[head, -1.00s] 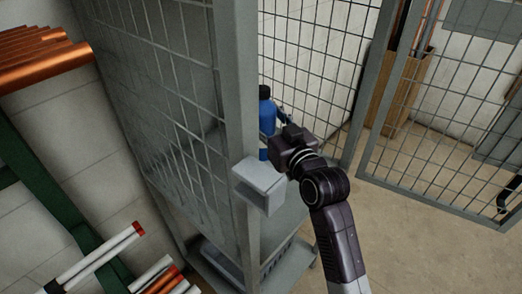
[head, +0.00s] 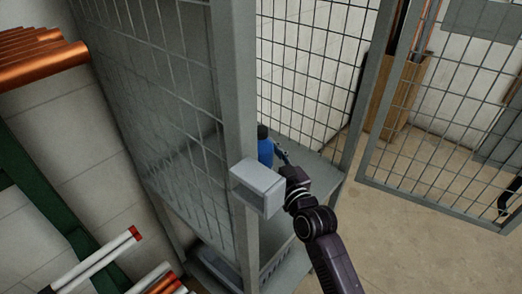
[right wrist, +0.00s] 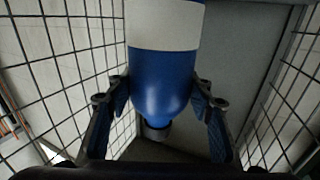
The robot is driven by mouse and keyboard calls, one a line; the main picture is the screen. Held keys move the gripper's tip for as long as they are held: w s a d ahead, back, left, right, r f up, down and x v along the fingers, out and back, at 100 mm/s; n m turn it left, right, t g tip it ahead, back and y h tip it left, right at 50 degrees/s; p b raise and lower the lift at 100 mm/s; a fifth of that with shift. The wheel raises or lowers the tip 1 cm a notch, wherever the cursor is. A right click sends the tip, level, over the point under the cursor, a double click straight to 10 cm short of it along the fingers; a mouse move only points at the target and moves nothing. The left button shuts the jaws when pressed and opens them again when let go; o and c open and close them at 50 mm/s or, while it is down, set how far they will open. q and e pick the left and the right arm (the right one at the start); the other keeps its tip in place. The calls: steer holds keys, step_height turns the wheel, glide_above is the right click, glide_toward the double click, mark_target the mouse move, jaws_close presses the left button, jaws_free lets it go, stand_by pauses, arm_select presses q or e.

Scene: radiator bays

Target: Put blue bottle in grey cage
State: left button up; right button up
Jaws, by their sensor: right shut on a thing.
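The blue bottle (head: 265,152) with its black cap is upright inside the grey cage (head: 240,90), behind the front post in the head view. My right gripper (head: 279,152) reaches in from the right and is shut on the bottle. In the right wrist view the blue bottle (right wrist: 162,75) shows a white band and a dark cap between the two fingers of the right gripper (right wrist: 158,92). The bottle's lower part is hidden in the head view by a grey box on the post, so I cannot tell if it touches the shelf. My left gripper is not in view.
The grey box (head: 258,187) on the cage post sits close to my right gripper. A shelf (head: 318,172) lies inside the cage, with a grey bin (head: 215,265) lower down. The mesh door (head: 440,130) stands open at right. Copper pipes (head: 40,60) are at left.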

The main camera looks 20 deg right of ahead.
steer(key=o, duration=1.6)
steer(key=shift+f, duration=0.1)
steer(key=shift+o, duration=0.2)
steer(key=s+d+b, duration=0.1)
steer(key=s+d, duration=0.1)
steer(key=s, duration=1)
steer(key=shift+d, duration=0.15)
steer(key=shift+w, duration=0.1)
